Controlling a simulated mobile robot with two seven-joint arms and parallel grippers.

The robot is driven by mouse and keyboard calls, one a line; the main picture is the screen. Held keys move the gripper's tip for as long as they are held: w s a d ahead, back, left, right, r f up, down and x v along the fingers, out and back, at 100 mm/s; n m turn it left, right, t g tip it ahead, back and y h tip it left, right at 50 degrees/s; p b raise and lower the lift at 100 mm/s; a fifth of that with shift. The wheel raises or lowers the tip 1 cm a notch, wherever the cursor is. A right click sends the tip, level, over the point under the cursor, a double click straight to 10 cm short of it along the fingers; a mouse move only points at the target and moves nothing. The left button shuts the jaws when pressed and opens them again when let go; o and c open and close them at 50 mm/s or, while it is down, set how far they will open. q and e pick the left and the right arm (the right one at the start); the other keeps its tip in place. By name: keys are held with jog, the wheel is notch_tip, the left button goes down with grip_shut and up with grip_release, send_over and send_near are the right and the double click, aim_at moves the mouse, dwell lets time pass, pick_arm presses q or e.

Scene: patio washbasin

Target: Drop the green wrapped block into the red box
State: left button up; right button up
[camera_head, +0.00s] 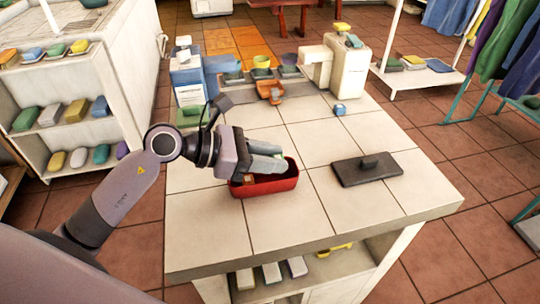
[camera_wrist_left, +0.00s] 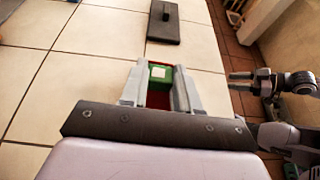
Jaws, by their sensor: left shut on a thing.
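The red box (camera_head: 268,188) stands open on the tiled counter. My left gripper (camera_head: 272,158) is over the box in the head view, its fingers pointing right. In the left wrist view, the left gripper (camera_wrist_left: 158,92) is shut on the green wrapped block (camera_wrist_left: 160,84), which shows a pale patch on its face. Red from the box (camera_wrist_left: 157,100) shows below the block between the fingers. In the head view the fingers mostly hide the block. My right gripper (camera_wrist_left: 232,81) shows at the right of the left wrist view, with its fingers apart and empty.
A dark slab with a raised handle (camera_head: 367,170) lies right of the box. A brown item (camera_head: 270,91), a small blue block (camera_head: 340,109) and a white dispenser (camera_head: 347,66) stand farther back. Shelves with several coloured blocks (camera_head: 62,115) are at left. Tiles around the box are clear.

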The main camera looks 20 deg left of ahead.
pick_arm(q)
jog(key=o, duration=1.1)
jog(key=v, duration=0.6)
jog(key=shift+f+b, duration=0.1)
jog(key=shift+b, duration=0.3)
jog(key=shift+s+a, duration=0.15)
jog(key=shift+a, duration=0.1)
jog(key=shift+s+a+r, duration=0.15)
jog(key=shift+a+r, duration=0.05)
jog(key=shift+r, duration=0.1)
